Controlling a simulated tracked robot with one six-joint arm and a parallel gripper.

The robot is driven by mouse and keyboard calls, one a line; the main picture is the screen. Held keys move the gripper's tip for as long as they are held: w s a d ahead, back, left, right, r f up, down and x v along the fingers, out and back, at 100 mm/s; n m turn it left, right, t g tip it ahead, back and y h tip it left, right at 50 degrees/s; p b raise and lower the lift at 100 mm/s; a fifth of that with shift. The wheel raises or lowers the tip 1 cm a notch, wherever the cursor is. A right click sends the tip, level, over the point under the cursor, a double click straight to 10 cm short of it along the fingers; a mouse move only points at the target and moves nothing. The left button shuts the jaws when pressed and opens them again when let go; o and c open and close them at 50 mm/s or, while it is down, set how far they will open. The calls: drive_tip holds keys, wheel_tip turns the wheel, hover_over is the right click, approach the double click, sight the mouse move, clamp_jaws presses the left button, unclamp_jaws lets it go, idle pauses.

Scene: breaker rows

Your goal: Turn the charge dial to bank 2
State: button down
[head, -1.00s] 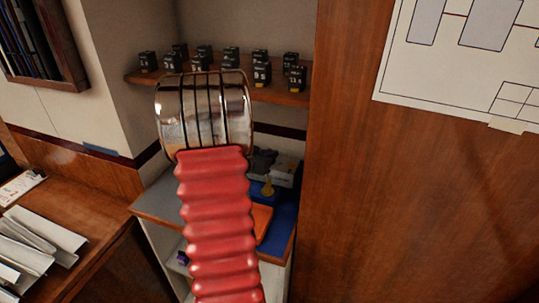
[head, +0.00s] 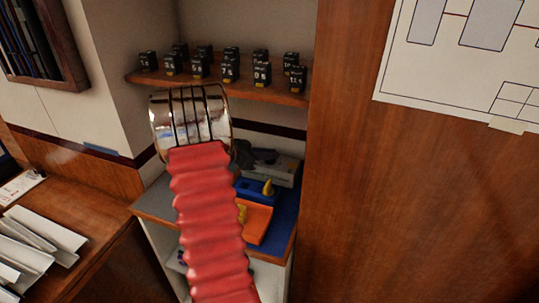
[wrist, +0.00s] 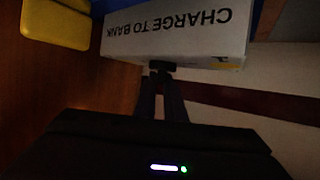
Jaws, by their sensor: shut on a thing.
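The pale charge box, lettered "CHARGE TO BANK" (wrist: 180,35), hangs upside down in the wrist view. A small dark dial knob (wrist: 161,66) sits on its lower face there. My gripper (wrist: 161,75) has its two dark fingers closed around that knob. The dial's pointer and bank numbers cannot be read. In the head view the pale box (head: 284,172) stands at the back of the blue-topped shelf, with dark shapes in front of it. My red ribbed arm and its chrome cuff hide much of the area beside it.
Several black numbered blocks (head: 230,70) stand on the wooden shelf above. A blue holder with a yellow piece (head: 268,188) and an orange tray (head: 257,221) lie in front of the box. A wooden wall (head: 400,200) bounds the right side.

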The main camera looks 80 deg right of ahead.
drive_tip(key=m+g+y, duration=0.1)
drive_tip(key=m+y, duration=0.1)
drive_tip(key=m+g+y, duration=0.2)
drive_tip(key=m+y, duration=0.1)
drive_tip(key=shift+w+d+g, duration=0.1)
drive_tip(key=shift+g, duration=0.2)
drive_tip(key=shift+m+g+y, duration=0.5)
drive_tip(key=shift+m+y, duration=1.9)
drive_tip(key=shift+y, duration=0.2)
drive_tip(key=shift+m+y, duration=0.5)
drive_tip(key=shift+y, duration=0.1)
drive_tip(key=c, duration=1.8)
unclamp_jaws()
drive_tip(key=shift+c, duration=0.2)
